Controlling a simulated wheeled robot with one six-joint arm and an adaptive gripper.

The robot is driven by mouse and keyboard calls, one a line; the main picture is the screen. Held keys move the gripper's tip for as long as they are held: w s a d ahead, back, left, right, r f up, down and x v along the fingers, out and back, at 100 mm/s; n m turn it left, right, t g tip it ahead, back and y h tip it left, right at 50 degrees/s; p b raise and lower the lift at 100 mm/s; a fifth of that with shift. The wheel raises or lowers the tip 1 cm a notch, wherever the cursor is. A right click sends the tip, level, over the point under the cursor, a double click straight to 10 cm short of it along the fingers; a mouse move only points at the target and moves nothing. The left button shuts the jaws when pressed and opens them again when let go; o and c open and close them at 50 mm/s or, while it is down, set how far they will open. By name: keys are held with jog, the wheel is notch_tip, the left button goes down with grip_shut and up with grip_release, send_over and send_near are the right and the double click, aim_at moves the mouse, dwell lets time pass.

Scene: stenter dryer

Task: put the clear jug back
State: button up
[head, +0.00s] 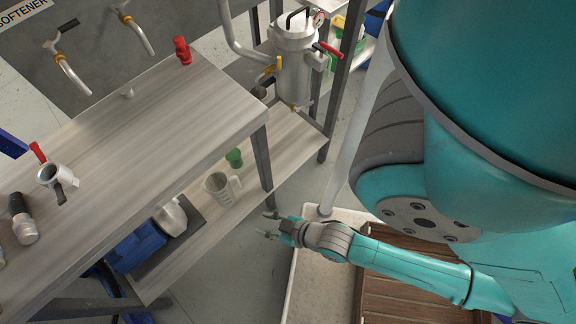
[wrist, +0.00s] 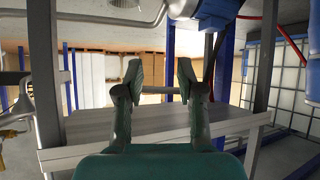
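The clear jug (head: 221,188) stands upright on the lower shelf of the metal bench in the head view. It is a see-through measuring jug with marks and a handle on its right side. My gripper (head: 268,225) is to the right of and below the jug in the head view, apart from it, near the front bench leg. In the wrist view my gripper (wrist: 160,78) has its two fingers spread with nothing between them. I cannot make out the jug in the wrist view.
A green cup (head: 234,158) stands behind the jug. The bench top (head: 150,130) overhangs the lower shelf. A bench leg (head: 263,170) stands right of the jug. A steel filter vessel (head: 296,60) is behind.

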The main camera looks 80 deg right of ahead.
jog(key=s+a+r+n+t+y, duration=0.1)
jog(key=s+a+r+t, duration=0.1)
jog(key=r, duration=0.7)
jog(key=s+a+r+t+y, duration=0.1)
jog(key=s+r, duration=0.3)
jog(key=r, duration=0.5)
jog(key=shift+s+a+r+n+t+y, duration=0.3)
jog(key=shift+a+n+t, duration=0.15)
jog(key=shift+a, duration=0.2)
